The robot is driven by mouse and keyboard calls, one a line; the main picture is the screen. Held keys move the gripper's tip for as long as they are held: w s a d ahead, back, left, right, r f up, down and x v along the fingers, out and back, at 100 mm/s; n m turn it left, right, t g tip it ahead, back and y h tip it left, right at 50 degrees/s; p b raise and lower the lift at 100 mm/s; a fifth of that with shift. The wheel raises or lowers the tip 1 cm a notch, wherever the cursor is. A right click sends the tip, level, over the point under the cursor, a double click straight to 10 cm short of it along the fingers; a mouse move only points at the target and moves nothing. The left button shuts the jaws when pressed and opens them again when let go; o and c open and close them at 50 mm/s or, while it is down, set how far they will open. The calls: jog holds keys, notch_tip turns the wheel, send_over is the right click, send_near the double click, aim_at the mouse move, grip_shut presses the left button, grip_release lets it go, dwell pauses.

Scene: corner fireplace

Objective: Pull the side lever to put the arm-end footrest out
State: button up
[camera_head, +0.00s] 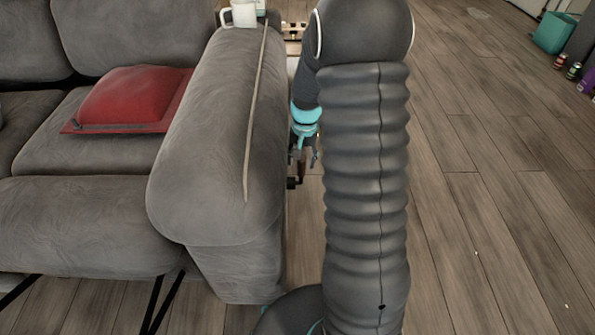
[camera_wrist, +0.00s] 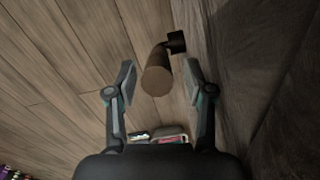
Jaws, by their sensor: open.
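The side lever has a brown cylindrical handle (camera_wrist: 157,75) on a dark bracket (camera_wrist: 176,42) in the wrist view. My gripper (camera_wrist: 160,74) is open there, with one finger on each side of the handle and a visible gap to both. In the head view my gripper (camera_head: 306,145) points down beside the outer side of the sofa arm (camera_head: 215,130), and part of the lever (camera_head: 293,182) shows just below it. A grey padded footrest section (camera_head: 80,225) lies in front of the seat, with dark struts (camera_head: 165,295) beneath it.
A white mug (camera_head: 239,15) and a long thin strip (camera_head: 255,110) are on the sofa arm. A red cushion (camera_head: 130,97) lies on the seat. A teal container (camera_head: 553,33) and small cans (camera_head: 572,70) stand far right.

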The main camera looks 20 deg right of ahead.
aim_at(300, 176)
jog(key=shift+a+f, duration=0.1)
jog(key=shift+f, duration=2.2)
